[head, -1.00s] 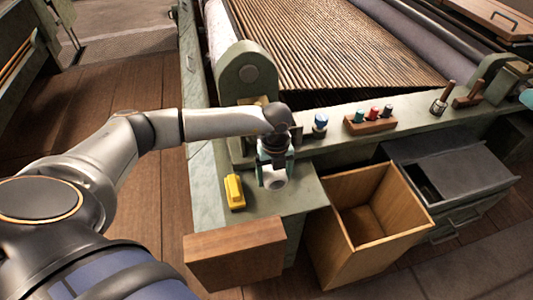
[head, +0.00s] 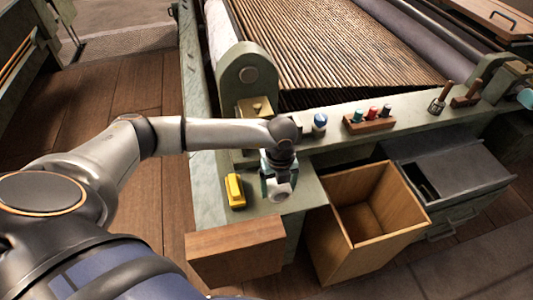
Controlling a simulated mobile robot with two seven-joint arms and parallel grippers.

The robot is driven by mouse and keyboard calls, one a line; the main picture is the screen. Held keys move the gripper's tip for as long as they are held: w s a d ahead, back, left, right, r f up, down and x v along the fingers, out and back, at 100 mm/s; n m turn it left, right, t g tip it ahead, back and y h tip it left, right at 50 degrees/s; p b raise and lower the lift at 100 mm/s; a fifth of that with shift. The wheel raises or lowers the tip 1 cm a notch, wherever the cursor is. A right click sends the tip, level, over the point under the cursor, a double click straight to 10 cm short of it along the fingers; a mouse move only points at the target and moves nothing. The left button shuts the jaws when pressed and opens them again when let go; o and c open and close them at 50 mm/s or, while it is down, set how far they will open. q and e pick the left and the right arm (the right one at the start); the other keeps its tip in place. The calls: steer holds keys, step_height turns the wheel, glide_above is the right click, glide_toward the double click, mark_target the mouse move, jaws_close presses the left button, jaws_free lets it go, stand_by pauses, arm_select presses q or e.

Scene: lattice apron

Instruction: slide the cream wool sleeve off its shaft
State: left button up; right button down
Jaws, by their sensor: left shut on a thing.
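My left gripper (head: 279,183) points down over the green ledge at the machine's near corner. It is shut on a pale, round-ended piece (head: 281,192), which looks like the cream wool sleeve. Only its near end shows; the fingers and wrist hide the rest. Behind the gripper, a brass block (head: 255,110) with a small knob is fixed beside the green roller bracket. I cannot tell whether a shaft still runs inside the sleeve. My right gripper is not in view.
A yellow block (head: 235,190) lies on the ledge left of the gripper. An open wooden bin (head: 413,225) stands at lower right, beside a grey drawer cabinet (head: 465,180). A blue-topped jar (head: 320,124) and a wooden rack (head: 370,125) of small bobbins sit on the rail.

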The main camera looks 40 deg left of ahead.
arm_select(q)
steer(key=shift+s+d, duration=0.3)
steer(key=shift+s+d+r+p, duration=0.4)
steer(key=shift+r+p, duration=0.2)
steer(key=shift+p, duration=0.25)
steer(key=shift+s+d+r+p, duration=0.9)
steer(key=shift+d+p, duration=0.2)
steer(key=shift+p, duration=0.1)
